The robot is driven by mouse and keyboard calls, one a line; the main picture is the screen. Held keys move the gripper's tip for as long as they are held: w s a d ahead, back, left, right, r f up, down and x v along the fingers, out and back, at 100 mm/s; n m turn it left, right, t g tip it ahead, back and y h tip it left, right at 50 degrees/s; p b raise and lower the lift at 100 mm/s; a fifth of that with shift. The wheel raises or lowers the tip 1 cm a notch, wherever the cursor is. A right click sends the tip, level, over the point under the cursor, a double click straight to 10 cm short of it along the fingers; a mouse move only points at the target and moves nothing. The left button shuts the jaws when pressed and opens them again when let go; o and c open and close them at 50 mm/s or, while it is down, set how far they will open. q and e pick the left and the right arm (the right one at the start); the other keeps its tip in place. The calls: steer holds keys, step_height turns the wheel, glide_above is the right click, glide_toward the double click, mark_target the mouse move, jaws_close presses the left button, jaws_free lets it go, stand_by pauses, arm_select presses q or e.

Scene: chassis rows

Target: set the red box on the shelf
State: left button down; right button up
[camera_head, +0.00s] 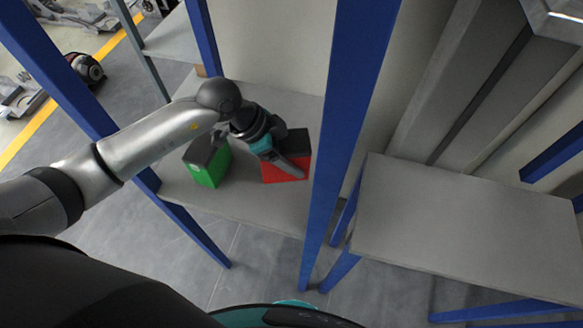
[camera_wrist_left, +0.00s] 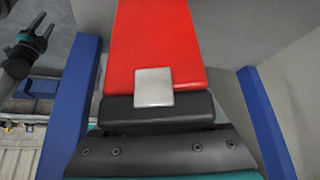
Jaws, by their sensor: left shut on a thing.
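The red box (camera_head: 284,170) has a dark top and is at the shelf (camera_head: 262,206) between blue posts, by the right post. My left gripper (camera_head: 288,164) reaches in from the left and is shut on it. In the left wrist view the red box (camera_wrist_left: 155,45) fills the middle, with a dark band and a pale square patch. My left gripper's dark finger (camera_wrist_left: 160,155) lies across the bottom. I cannot tell whether the box's underside touches the shelf. What appears to be my right gripper (camera_wrist_left: 40,32) shows with spread fingers, away from the box.
A green box (camera_head: 208,165) with a dark top stands on the shelf just left of the red box. A blue post (camera_head: 350,95) rises close to the right. A lower grey shelf (camera_head: 465,220) to the right is empty.

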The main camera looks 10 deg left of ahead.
arm_select(q)
steer(key=shift+f+b, duration=0.3)
steer(key=shift+f, duration=2.75)
steer(key=shift+f, duration=0.15)
jaws_free()
steer(key=v, duration=1.2)
steer(key=shift+p, duration=0.35)
